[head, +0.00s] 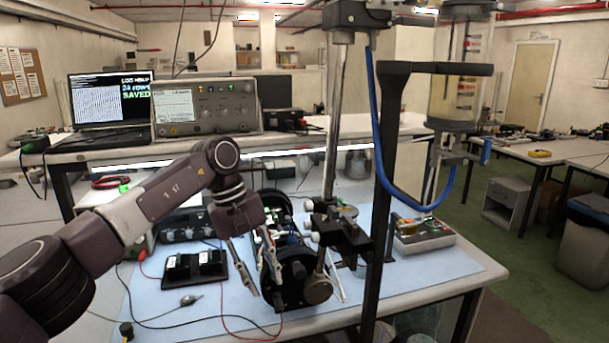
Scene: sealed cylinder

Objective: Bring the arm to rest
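My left arm comes in from the left over the front table. Its gripper (267,286) points down and its two thin metal fingers stand apart, with nothing seen between them. The fingers are in front of or beside a black round-ended device (292,279) on the blue mat; I cannot tell whether they touch it. A clear sealed cylinder (455,98) with dark end caps stands raised at the upper right, well away from the gripper. My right gripper is not in view.
The blue mat (440,268) also bears a black double holder (195,268), a metal post (333,130), a control box (422,234) and loose red and black leads. A blue hose (381,150) loops beside the black upright frame (383,200). A laptop (109,98) and instrument (205,106) stand behind.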

